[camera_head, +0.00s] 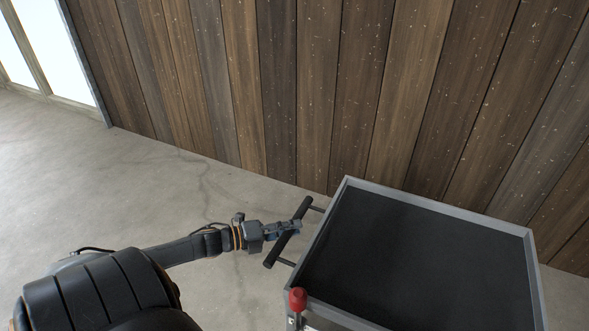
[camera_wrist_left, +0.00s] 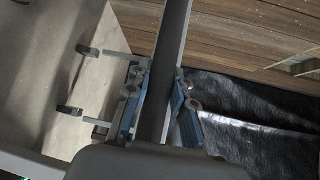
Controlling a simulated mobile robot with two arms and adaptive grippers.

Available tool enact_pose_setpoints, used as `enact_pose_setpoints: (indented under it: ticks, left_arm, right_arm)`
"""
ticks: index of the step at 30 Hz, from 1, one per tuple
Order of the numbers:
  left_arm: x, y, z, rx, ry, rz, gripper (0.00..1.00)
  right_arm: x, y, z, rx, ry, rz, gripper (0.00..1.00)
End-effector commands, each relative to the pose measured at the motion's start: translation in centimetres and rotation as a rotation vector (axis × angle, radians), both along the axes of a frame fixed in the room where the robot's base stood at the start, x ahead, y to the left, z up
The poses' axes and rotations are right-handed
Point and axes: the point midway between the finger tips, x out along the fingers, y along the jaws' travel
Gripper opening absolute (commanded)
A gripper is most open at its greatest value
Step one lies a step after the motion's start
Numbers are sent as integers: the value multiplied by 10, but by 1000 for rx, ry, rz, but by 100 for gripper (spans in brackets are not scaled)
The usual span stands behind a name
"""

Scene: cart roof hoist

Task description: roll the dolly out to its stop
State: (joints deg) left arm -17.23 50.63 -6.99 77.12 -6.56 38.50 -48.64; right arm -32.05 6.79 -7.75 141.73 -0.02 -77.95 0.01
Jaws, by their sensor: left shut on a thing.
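The dolly (camera_head: 534,262) shows at the lower right of the head view as a grey-rimmed, tray-like top with a black bed. A dark push bar (camera_head: 273,258) stands off its left side on two short rods. My left gripper (camera_head: 294,227) reaches in from the left and is shut on this bar near its middle. In the left wrist view, the bar (camera_wrist_left: 171,50) runs between the two blue-edged fingers of the left gripper (camera_wrist_left: 160,105). The dolly's wheels and any stop are hidden or out of view. My right gripper is not in view.
A red knob (camera_head: 298,299) stands at the dolly's near left corner. A wall of dark wooden planks (camera_head: 300,90) runs close behind the dolly. Bare concrete floor (camera_head: 150,190) lies open to the left. A bright opening (camera_head: 45,45) shows at the far left.

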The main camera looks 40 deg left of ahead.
Motion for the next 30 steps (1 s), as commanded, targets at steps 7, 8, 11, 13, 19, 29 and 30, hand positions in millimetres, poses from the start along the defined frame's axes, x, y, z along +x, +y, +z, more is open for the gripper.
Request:
enact_pose_setpoints:
  ticks: [7, 8, 11, 13, 19, 29, 30]
  left_arm:
    - [0, 5, 0, 8, 3, 10, 31]
    - [1, 5, 0, 8, 3, 10, 37]
    - [0, 4, 0, 6, 2, 8, 47]
    - [0, 4, 0, 5, 2, 7, 47]
    - [-1, 3, 0, 4, 2, 5, 47]
    - [-44, 24, 5, 6, 7, 7, 47]
    - [-52, 28, 6, 5, 8, 7, 47]
  right_arm:
    - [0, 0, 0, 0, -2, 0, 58]
    - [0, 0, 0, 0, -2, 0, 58]
    - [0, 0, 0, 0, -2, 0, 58]
    - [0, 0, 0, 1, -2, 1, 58]
    - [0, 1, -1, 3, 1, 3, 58]
    - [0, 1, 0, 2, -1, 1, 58]
    - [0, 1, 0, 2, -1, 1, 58]
